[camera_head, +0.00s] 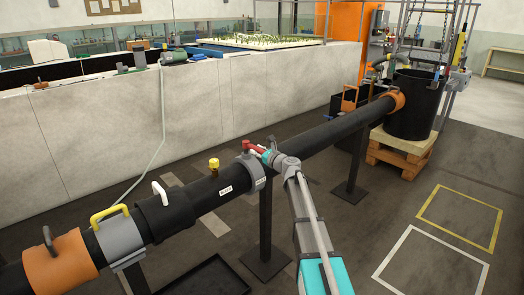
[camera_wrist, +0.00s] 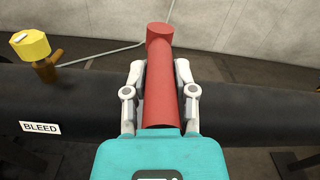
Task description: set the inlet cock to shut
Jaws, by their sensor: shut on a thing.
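A red lever handle (camera_wrist: 159,95), with a thicker round head at its far end, lies crosswise over the black pipe (camera_wrist: 250,105). I take it for the inlet cock's handle, but no label on it shows. My gripper (camera_wrist: 160,78) has one finger on each side of the red handle and is shut on it. In the head view the red handle (camera_head: 253,146) sticks out to the left of my gripper (camera_head: 268,155), above a grey collar on the pipe. The cock's body under the handle is hidden.
A yellow knob (camera_wrist: 31,45) stands on the pipe beside a BLEED label (camera_wrist: 39,128), left of my gripper. Farther left are a white handle (camera_head: 160,192) and a yellow handle (camera_head: 108,214). A concrete wall (camera_head: 200,115) runs behind.

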